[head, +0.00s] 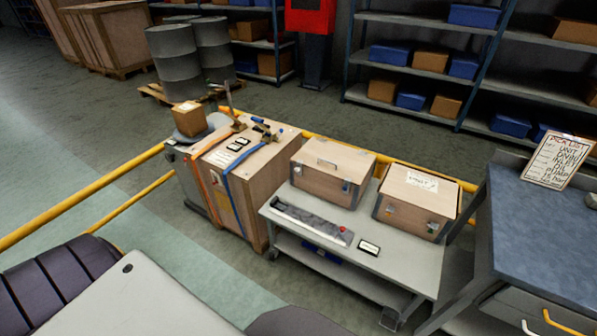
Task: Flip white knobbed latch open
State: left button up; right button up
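A grey cart (395,268) carries two wooden chests. The left chest (325,180) has a closed lid and small front fittings, one bluish (346,187) and one pale at its left end. The right chest (410,210) has a paper label on its lid and small pale latches, one at the left (390,210) and one at the right (433,227). The lid looks down or nearly down. The fittings are too small to tell which is the white knobbed latch or whether it is open. Neither of my grippers is in view.
A metal strip with a red knob (342,229) and a small dark-framed plate (369,247) lie on the cart's front. A strapped crate (255,185) stands left. A workbench (545,225) with a pick-list sign (558,160) stands right. Yellow rails (85,198) run behind and left.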

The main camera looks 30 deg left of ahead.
aim_at(298, 169)
jog(key=i+j+z, duration=0.1)
jog(key=j, duration=0.25)
jog(key=i+j+z, duration=0.15)
jog(key=j, duration=0.2)
jog(key=i+j+z, duration=0.1)
jog(key=j, duration=0.3)
jog(key=i+j+z, duration=0.1)
jog(key=j, duration=0.3)
jog(key=i, duration=0.1)
